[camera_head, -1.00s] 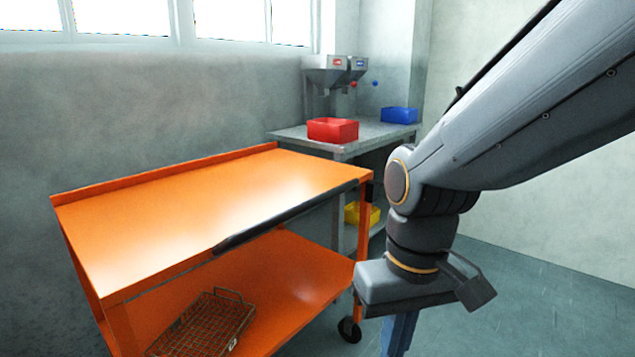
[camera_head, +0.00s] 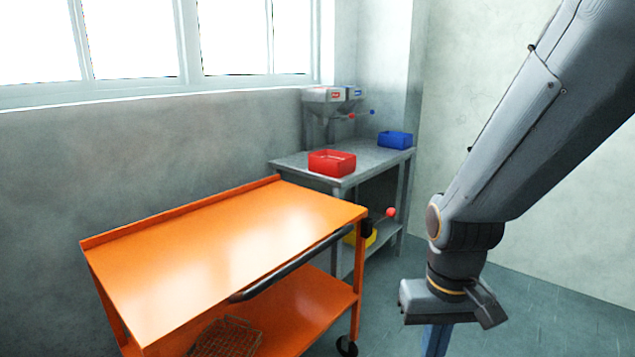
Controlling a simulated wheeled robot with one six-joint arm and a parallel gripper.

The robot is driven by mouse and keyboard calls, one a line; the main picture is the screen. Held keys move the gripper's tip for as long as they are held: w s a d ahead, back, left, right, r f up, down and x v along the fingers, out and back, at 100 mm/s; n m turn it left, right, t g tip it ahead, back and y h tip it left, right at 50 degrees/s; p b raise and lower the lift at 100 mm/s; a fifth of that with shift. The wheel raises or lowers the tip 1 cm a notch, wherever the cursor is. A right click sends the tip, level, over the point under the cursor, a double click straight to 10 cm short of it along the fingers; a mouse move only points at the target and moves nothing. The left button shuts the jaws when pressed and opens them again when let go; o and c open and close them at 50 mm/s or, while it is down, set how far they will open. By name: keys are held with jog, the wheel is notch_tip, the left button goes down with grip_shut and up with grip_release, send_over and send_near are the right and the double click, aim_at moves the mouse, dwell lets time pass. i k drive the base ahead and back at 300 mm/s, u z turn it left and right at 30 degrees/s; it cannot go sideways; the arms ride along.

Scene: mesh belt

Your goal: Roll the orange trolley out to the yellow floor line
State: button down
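The orange trolley (camera_head: 225,244) stands at the left, beside the grey wall, with an orange top and a lower shelf. A dark handle bar (camera_head: 297,262) runs along its near right side. A wire basket (camera_head: 228,338) lies on the lower shelf. My gripper (camera_head: 436,341) points down to the right of the trolley, apart from the handle. Its fingers are seen edge-on and cut off by the bottom of the picture, so its opening does not show. No yellow floor line shows in this view.
A grey bench (camera_head: 366,158) behind the trolley carries a red bin (camera_head: 331,163) and a blue bin (camera_head: 395,140), with hoppers (camera_head: 327,95) behind. A yellow bin (camera_head: 362,237) is on its lower shelf. A red-knobbed lever (camera_head: 390,213) shows near the trolley's far right corner. Floor at right is clear.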

aim_at(243, 252)
jog(key=z, duration=0.15)
jog(key=k, duration=0.3)
jog(key=u, duration=0.75)
jog(key=i, duration=0.9)
jog(key=u, duration=0.4)
